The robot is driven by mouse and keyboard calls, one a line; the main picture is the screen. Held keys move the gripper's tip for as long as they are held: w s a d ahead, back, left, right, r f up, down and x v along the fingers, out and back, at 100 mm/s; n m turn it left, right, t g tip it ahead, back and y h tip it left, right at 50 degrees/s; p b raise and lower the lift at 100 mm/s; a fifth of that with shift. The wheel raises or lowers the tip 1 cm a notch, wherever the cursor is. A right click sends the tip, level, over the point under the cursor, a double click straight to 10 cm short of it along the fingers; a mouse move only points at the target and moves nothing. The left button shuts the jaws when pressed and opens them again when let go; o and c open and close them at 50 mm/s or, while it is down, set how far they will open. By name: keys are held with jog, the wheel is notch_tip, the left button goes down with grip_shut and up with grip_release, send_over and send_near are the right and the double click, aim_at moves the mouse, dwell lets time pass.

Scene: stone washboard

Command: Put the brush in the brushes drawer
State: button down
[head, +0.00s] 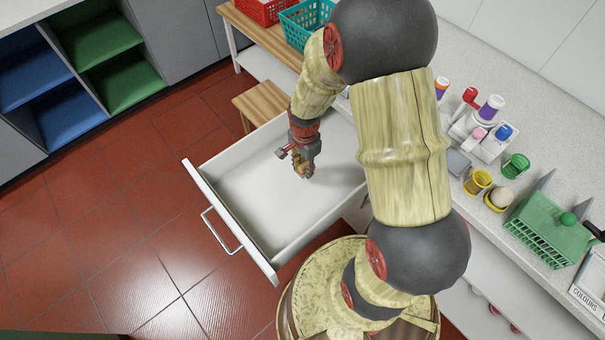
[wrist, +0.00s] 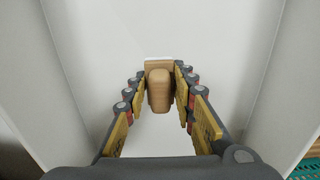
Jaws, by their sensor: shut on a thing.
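The drawer (head: 232,200) is pulled open, white inside, with a bar handle on its front. Its floor looks empty in the head view; part of it is hidden behind my arm. No label on it can be read. My gripper (head: 303,170) is over the drawer, inside its outline. In the wrist view my gripper (wrist: 160,88) is shut on the brush (wrist: 159,92), a tan, wood-coloured piece between the fingertips. The drawer's white floor (wrist: 100,28) and side walls surround it. I cannot tell whether the brush touches the floor; its bristles are not visible.
A counter (head: 545,150) at right bears bottles, cups and a green rack (head: 540,235). Red (head: 262,10) and teal (head: 305,22) baskets stand on a wooden bench at the back. A wooden stool (head: 262,100) stands behind the drawer. Red floor (head: 110,230) at left is clear.

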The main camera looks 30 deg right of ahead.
jog(key=shift+w+f, duration=0.3)
jog(key=shift+f, duration=0.2)
jog(key=shift+w+a+f+b, duration=0.1)
jog(key=shift+w+f+b, duration=0.1)
jog(key=shift+f+b, duration=1.1)
jog(key=shift+f, duration=0.35)
jog(key=c, duration=1.5)
grip_release()
notch_tip(320, 180, up, 12)
jog(key=p, duration=0.5)
notch_tip(320, 180, up, 7)
jog(key=a+n+t, duration=0.1)
jog(key=n, duration=0.2)
notch_tip(320, 180, up, 15)
jog(key=n+t, duration=0.3)
jog(key=n, duration=0.4)
send_over(302, 173)
jog(key=s+a, duration=0.4)
jog(key=s, duration=0.1)
jog(key=s+r+n, duration=0.2)
jog(key=s+a+r+n+t, duration=0.1)
jog(key=s+n, duration=0.1)
jog(key=s, duration=0.1)
jog(key=s+a+r+n, duration=0.1)
jog(key=s+r, duration=0.1)
jog(key=shift+s+a+r+n+t, duration=0.2)
jog(key=shift+r+n+t, duration=0.1)
jog(key=shift+r+n, duration=0.1)
